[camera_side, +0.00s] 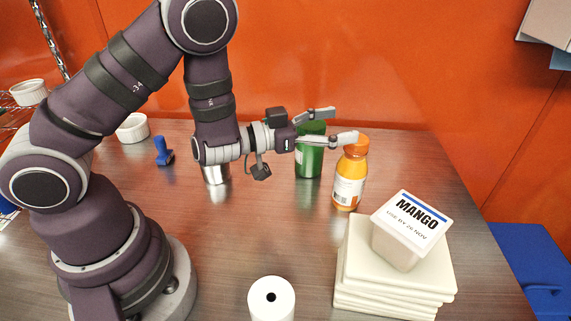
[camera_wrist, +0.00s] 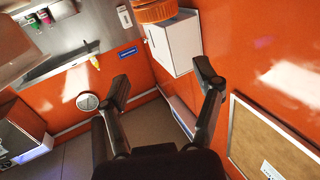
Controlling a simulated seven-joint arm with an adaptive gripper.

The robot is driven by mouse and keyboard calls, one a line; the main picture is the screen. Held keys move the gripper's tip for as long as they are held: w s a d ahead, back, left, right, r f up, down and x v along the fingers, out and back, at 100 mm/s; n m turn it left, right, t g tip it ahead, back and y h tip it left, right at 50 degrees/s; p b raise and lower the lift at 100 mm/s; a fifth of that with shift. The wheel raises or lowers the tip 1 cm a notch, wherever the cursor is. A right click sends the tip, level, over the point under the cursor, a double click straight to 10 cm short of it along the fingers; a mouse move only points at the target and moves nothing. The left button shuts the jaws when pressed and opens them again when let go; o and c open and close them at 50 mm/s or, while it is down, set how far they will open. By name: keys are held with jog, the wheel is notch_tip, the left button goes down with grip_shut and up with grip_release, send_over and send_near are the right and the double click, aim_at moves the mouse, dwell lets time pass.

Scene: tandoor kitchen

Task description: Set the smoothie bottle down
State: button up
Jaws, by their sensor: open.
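The smoothie bottle (camera_side: 348,188), orange with an orange cap and a white label, stands upright on the counter (camera_side: 225,255). My gripper (camera_side: 342,125) is open and empty, its fingers spread and pointing right at about the height of the cap. In the side view the nearer finger's tip overlaps the cap's left edge; I cannot tell whether they touch. In the wrist view my gripper (camera_wrist: 163,82) shows two parted fingers with nothing between them, and the orange cap (camera_wrist: 155,11) shows at the top edge, outside the fingers.
A green can (camera_side: 309,163) stands behind and left of the bottle. A mango tub (camera_side: 400,245) sits on stacked white boards (camera_side: 390,300) at front right. A white roll (camera_side: 271,300) stands at the front. A metal cup (camera_side: 216,174) is under my arm. The middle counter is clear.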

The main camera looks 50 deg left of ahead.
jog(key=a+r+n+g+y, duration=0.1)
jog(key=a+r+n+y, duration=0.2)
jog(key=a+n+y, duration=0.3)
jog(key=a+r+n+g+y, duration=0.1)
jog(key=a+r+n+y, duration=0.3)
jog(key=a+y, duration=0.3)
jog(key=s+d+f+m+g+h, duration=0.1)
jog(key=s+d+m+g+h, duration=0.1)
jog(key=s, duration=0.6)
jog(key=s+d+f+m+g+h, duration=0.1)
jog(key=s+d+m+g+h, duration=0.2)
jog(key=s+g, duration=0.4)
jog(key=shift+s+d+f+m+h, duration=0.35)
jog(key=shift+s+d+h, duration=0.25)
jog(key=shift+s+d, duration=0.45)
jog(key=shift+w+d, duration=0.15)
jog(key=shift+w, duration=0.1)
